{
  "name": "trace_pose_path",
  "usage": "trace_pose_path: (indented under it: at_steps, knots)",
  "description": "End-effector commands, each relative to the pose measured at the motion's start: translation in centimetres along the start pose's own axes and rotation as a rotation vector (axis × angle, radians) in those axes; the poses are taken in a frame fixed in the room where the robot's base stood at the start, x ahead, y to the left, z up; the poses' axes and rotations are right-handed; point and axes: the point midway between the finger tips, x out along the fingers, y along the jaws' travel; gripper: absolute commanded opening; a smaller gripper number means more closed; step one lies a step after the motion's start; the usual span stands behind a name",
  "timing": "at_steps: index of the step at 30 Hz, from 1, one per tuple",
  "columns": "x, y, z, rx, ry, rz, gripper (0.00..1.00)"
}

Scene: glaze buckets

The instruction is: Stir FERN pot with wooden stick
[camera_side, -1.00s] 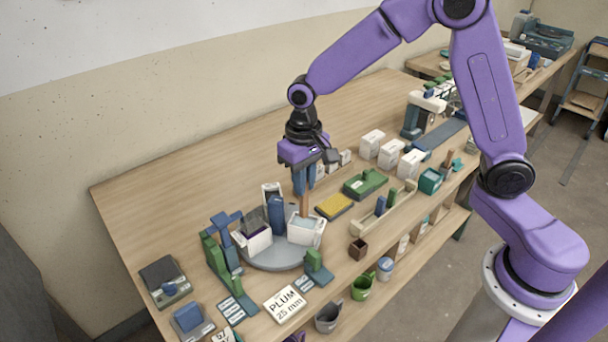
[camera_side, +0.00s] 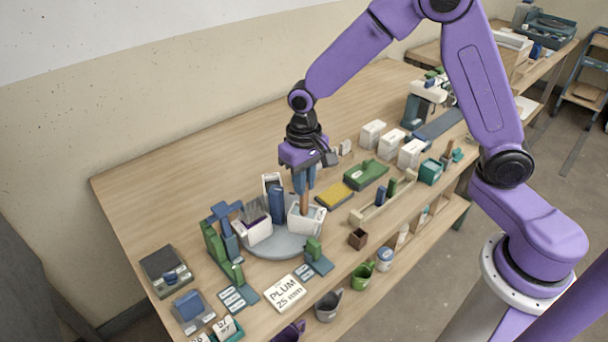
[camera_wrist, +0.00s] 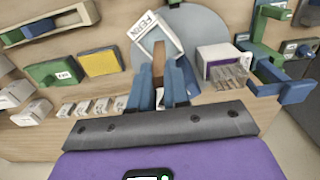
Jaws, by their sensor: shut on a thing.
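My gripper (camera_side: 303,180) is shut on an upright brown wooden stick (camera_side: 304,203). The stick's lower end is inside a white square pot (camera_side: 305,226) on the right of a grey round turntable (camera_side: 287,250). The wrist view shows FERN on this pot's label (camera_wrist: 143,24). The stick (camera_wrist: 158,60) shows between the blue fingers there. The stick's lower tip is hidden, so its depth in the glaze cannot be told. A second white pot (camera_side: 257,233) with dark purple contents stands at the left of the turntable; it also shows in the wrist view (camera_wrist: 217,58).
A blue upright block (camera_side: 276,205) stands between the pots. A green and blue stand (camera_side: 215,240) is close at the left. A yellow pad (camera_side: 334,195) and green block (camera_side: 366,174) lie to the right. The PLUM card (camera_side: 285,293) lies in front.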

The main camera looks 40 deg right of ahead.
Motion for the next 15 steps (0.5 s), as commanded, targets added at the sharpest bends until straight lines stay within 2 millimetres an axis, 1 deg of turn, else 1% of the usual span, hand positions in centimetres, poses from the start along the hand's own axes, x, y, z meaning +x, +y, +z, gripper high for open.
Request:
trace_pose_path:
  at_steps: [15]
  knots:
    - [2.7,0.0,0.0,0.0,-0.002,0.001,0.0]
